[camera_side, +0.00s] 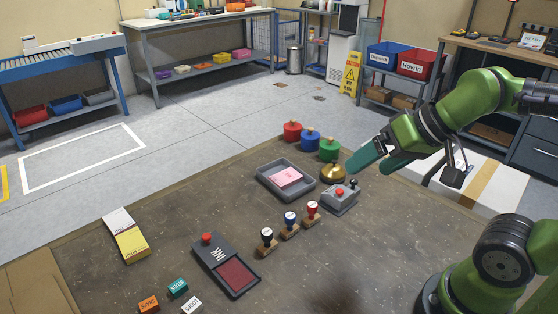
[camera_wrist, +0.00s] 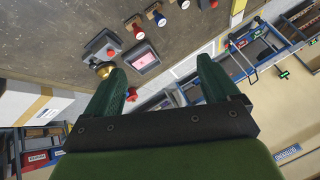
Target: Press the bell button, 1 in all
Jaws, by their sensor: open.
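A gold dome bell (camera_side: 333,173) stands on the dark table, near its far edge, between the grey tray and my gripper. It also shows in the wrist view (camera_wrist: 103,70), just beyond the left fingertip. Its top button is too small to make out clearly. My gripper (camera_side: 367,169) has two green fingers spread apart with nothing between them. It is above the table, to the right of the bell in the side view, and apart from it. In the wrist view the fingers (camera_wrist: 160,66) reach up the picture, the bell lying outside them to the left.
A grey box with a red button (camera_side: 340,194) stands close by the bell. A grey tray (camera_side: 267,183) holds a pink pad. Red, blue and green jars (camera_side: 329,150) stand behind. Three stamps (camera_side: 290,224) and an ink pad (camera_side: 210,258) lie nearer. Table between them is bare.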

